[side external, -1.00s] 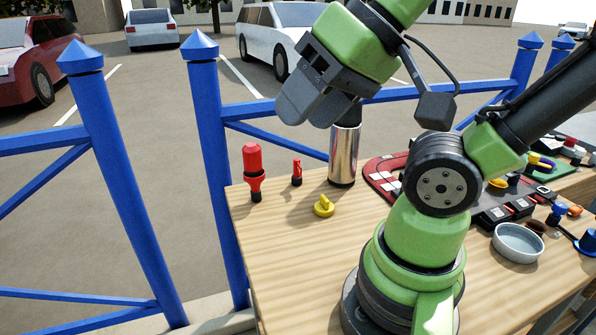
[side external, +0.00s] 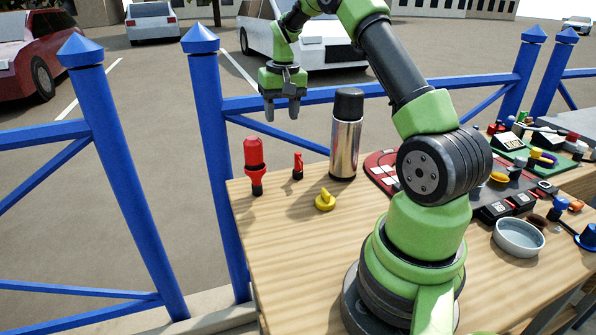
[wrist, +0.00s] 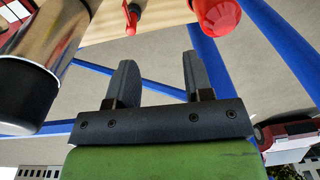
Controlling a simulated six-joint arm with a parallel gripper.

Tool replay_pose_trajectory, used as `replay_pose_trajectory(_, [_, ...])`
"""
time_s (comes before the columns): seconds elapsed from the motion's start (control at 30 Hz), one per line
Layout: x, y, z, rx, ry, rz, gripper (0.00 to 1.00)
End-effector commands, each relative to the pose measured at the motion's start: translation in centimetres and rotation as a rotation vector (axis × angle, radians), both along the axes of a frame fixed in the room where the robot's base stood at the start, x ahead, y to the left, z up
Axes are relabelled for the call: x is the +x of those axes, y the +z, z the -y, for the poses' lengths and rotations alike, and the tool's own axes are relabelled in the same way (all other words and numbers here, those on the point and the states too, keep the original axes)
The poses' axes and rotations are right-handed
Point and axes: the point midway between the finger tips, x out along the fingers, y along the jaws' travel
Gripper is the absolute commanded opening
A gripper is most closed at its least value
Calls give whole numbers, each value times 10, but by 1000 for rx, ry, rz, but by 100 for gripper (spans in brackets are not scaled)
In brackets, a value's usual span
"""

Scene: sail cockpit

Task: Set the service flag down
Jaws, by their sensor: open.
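A small red upright piece (side external: 298,167), which looks like the service flag, stands on a small dark base on the wooden table, between a larger red bulb-shaped item and a steel flask. It also shows at the top of the wrist view (wrist: 131,16). My gripper (side external: 282,114) is open and empty, pointing down, well above the table and apart from the flag. In the wrist view its two fingers (wrist: 160,68) are spread with nothing between them.
The red bulb-shaped item (side external: 254,165) stands at the table's far left corner. The steel flask with black cap (side external: 345,140) stands right of the flag. A yellow knob (side external: 325,200) lies in front. A blue railing (side external: 240,107) runs behind. The front left tabletop is clear.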

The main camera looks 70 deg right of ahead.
Motion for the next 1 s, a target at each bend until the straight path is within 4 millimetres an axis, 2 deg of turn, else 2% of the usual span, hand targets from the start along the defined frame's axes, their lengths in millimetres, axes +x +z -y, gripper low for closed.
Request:
replay_pose_trajectory(0.03, [-4,-19,14,12,-23,-26,47])
replay_pose_trajectory(0.1, [-9,-36,28,21,-44,-51,47])
replay_pose_trajectory(0.27, [-15,-59,43,32,-66,-78,47])
replay_pose_trajectory(0.5, [-17,-95,45,35,-68,-84,47])
replay_pose_trajectory(0.73, [-19,-114,44,33,-67,-83,47])
replay_pose_trajectory(1.0, [-25,-153,44,34,-68,-82,47])
